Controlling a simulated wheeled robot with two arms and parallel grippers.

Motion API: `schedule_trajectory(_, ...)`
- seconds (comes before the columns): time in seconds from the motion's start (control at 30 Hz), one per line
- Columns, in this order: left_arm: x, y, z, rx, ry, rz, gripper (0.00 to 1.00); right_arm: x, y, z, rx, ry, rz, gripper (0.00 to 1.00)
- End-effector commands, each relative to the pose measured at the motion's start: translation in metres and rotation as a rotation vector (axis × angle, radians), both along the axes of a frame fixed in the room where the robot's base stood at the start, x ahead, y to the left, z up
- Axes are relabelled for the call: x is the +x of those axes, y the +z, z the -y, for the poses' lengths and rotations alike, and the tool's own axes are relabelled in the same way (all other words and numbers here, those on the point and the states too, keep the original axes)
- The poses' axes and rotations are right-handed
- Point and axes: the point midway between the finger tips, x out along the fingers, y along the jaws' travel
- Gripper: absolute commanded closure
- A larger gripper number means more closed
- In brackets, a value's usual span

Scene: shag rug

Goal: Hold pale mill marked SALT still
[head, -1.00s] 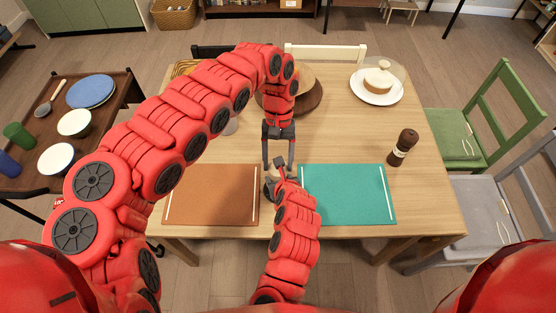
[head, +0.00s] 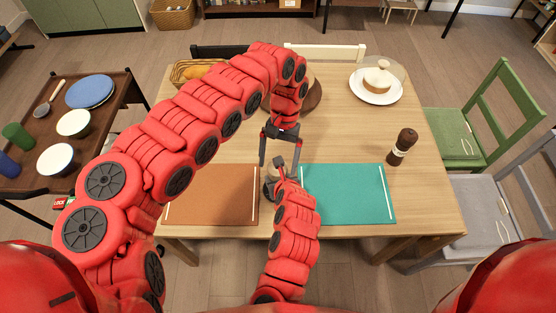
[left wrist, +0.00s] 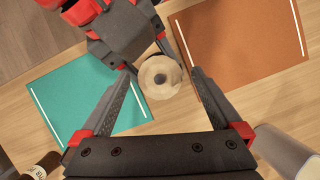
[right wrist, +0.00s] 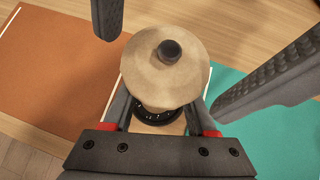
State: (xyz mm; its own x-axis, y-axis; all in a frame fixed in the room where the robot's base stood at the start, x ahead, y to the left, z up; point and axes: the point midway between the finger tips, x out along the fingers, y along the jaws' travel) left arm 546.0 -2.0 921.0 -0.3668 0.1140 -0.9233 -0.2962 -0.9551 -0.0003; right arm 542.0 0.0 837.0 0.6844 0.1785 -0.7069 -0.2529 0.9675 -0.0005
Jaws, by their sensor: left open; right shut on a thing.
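The pale mill (right wrist: 160,75) has a round wooden top with a dark knob. It stands between the two mats, and its marking is not visible. My right gripper (right wrist: 163,112) is shut on its lower body, by a dark ring. In the left wrist view the mill (left wrist: 160,78) shows from above between the fingers of my left gripper (left wrist: 165,85), which is open and apart from it. In the head view my left gripper (head: 280,164) is above my right gripper (head: 279,180), and the mill is hidden by them. A dark brown mill (head: 403,143) with a pale label stands at right.
A brown mat (head: 212,196) and a teal mat (head: 347,194) flank the pale mill. A cake under a clear cover (head: 378,78) is at the back right. A basket (head: 183,76) is at the back left. The table's right middle is mostly clear.

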Motion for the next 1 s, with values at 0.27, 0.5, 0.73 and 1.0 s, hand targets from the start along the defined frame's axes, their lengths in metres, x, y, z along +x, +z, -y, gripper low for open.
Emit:
schedule_trajectory(0.27, 0.006, 0.011, 0.002, -0.004, 0.001, 0.005, 0.01, 0.0, 0.0, 0.0, 0.0, 0.0, 0.0, 1.0)
schedule_trajectory(0.5, 0.025, 0.061, 0.01, -0.004, -0.003, 0.008, 0.01, 0.0, 0.0, 0.0, 0.0, 0.0, 0.0, 1.0)
schedule_trajectory(0.73, 0.037, 0.092, 0.012, 0.005, 0.0, 0.003, 0.01, 0.0, 0.0, 0.0, 0.0, 0.0, 0.0, 1.0)
schedule_trajectory(1.0, 0.044, 0.107, 0.013, 0.003, 0.0, 0.002, 0.01, 0.0, 0.0, 0.0, 0.001, 0.001, 0.0, 1.0)
